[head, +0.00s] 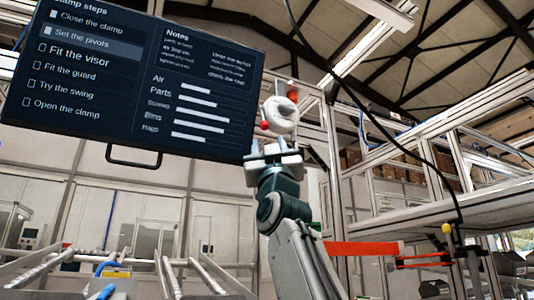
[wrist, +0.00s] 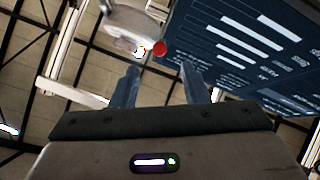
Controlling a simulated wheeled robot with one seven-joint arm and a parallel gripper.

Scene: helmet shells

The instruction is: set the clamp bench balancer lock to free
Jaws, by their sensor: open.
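A white rounded housing, apparently the balancer (head: 283,117), is high in the middle of the head view. A small red knob (head: 265,126), perhaps its lock, is at its left side, and an orange-red ball is at its upper right. My gripper (head: 268,148) is just below the housing, pointing up. In the wrist view the red knob (wrist: 159,48) shows beyond my two open fingers (wrist: 160,82), near the line midway between them and apart from them. The white housing (wrist: 125,22) is up and left of it. The lock's setting cannot be read.
A large dark screen (head: 130,75) with step text hangs left of my gripper and also fills the upper right of the wrist view (wrist: 240,45). A dark cable (head: 375,125) loops down on the right. A metal frame with a shelf (head: 440,210) stands at right.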

